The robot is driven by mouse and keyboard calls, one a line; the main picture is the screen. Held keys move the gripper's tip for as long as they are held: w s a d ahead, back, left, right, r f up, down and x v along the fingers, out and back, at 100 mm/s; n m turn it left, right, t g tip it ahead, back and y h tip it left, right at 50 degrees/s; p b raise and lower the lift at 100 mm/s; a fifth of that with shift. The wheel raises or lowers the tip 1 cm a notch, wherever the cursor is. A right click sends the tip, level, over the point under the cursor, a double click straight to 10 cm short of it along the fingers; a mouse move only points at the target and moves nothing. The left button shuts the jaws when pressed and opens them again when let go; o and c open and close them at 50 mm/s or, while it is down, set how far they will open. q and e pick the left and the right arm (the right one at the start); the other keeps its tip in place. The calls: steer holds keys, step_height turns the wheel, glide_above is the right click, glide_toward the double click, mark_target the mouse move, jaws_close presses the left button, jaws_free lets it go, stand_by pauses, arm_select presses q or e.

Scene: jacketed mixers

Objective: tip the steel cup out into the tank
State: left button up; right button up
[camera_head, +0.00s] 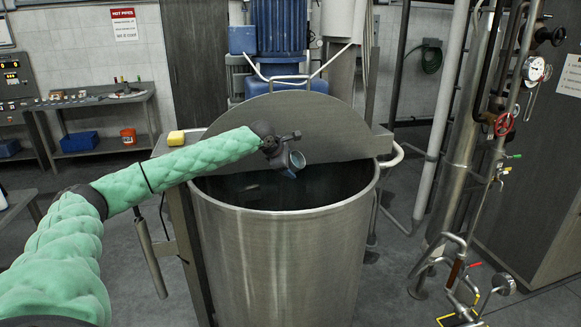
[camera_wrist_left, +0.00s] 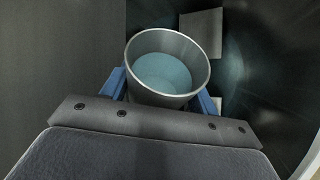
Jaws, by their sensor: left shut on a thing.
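The steel cup (camera_wrist_left: 168,68) is in the left wrist view, its round rim facing the camera and a pale blue surface inside it. My left gripper (camera_wrist_left: 165,92) is shut on it, with blue fingers on both sides. In the head view the left gripper (camera_head: 284,158) and the small cup (camera_head: 297,160) are over the open mouth of the tank (camera_head: 280,255), near its back rim. The cup's exact tilt is hard to tell. The tank is a large steel vessel with a dark interior. My right gripper is not in view.
A half-round steel lid (camera_head: 290,130) stands upright behind the opening. A bench (camera_head: 95,105) is at the back left.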

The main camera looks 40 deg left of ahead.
arm_select(q)
steer(key=shift+r, duration=0.1)
steer(key=shift+y+p, duration=0.3)
steer(key=shift+d+f+m+y+p, duration=0.15)
steer(key=shift+m+y+p, duration=0.15)
steer(key=shift+y, duration=0.3)
steer(key=shift+d+f+m+y+p, duration=0.15)
steer(key=shift+m+y, duration=0.25)
steer(key=shift+y, duration=0.5)
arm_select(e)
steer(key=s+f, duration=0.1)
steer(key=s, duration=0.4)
arm_select(q)
steer(key=shift+f+m+y, duration=0.1)
steer(key=shift+m+y, duration=0.2)
steer(key=shift+y, duration=0.1)
steer(key=shift+d+f+m+y, duration=0.1)
steer(key=shift+d+m+y, duration=0.15)
steer(key=shift+m+y, duration=0.6)
steer(key=shift+y+b, duration=0.6)
steer(key=shift+y, duration=0.35)
steer(key=shift+r+y, duration=0.2)
steer(key=shift+y, duration=0.1)
steer(key=shift+d, duration=0.1)
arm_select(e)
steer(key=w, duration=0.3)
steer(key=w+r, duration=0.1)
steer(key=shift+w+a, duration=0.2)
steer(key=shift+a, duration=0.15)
